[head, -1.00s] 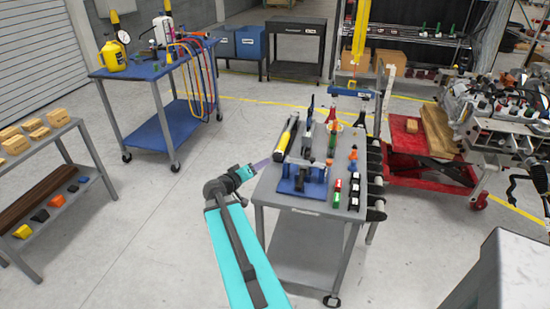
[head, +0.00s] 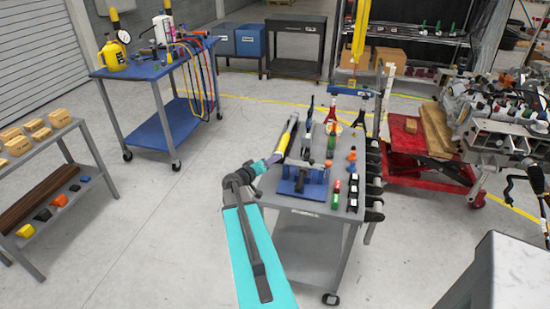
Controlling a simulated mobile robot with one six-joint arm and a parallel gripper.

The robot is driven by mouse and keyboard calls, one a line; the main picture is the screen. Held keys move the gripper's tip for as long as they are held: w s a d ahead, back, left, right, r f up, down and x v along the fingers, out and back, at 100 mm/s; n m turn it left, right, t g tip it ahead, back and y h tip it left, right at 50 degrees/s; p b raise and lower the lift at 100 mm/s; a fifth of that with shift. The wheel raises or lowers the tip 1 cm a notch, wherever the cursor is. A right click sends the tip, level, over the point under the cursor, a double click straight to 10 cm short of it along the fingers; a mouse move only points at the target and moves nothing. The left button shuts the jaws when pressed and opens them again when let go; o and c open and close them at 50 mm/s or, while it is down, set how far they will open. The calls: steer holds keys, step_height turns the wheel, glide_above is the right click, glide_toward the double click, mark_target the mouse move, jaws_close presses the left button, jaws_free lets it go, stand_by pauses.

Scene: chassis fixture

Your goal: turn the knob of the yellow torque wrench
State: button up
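The yellow torque wrench (head: 286,137), with a yellow and dark body, lies lengthwise along the left edge of the grey cart's top (head: 314,225). My gripper (head: 275,159) is at the wrench's near, lower end, at the cart's left edge. The gripper's tip overlaps that end in the picture. I cannot tell whether it touches the wrench. The fingers are too small and blurred to show whether they are open or shut. The wrench's knob is not clearly visible; the near end is partly hidden by the gripper.
A blue clamp-like fixture (head: 302,187) stands just right of my gripper on the cart. Several small colored parts and upright tools fill the right side. A blue cart (head: 170,68) stands back left, a shelf with boxes (head: 50,153) at left. Open floor lies between.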

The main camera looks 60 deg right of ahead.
steer(key=shift+p+x, duration=0.85)
steer(key=shift+x, duration=1.75)
steer(key=shift+c, duration=0.3)
steer(key=shift+f, duration=0.1)
steer(key=c, duration=1)
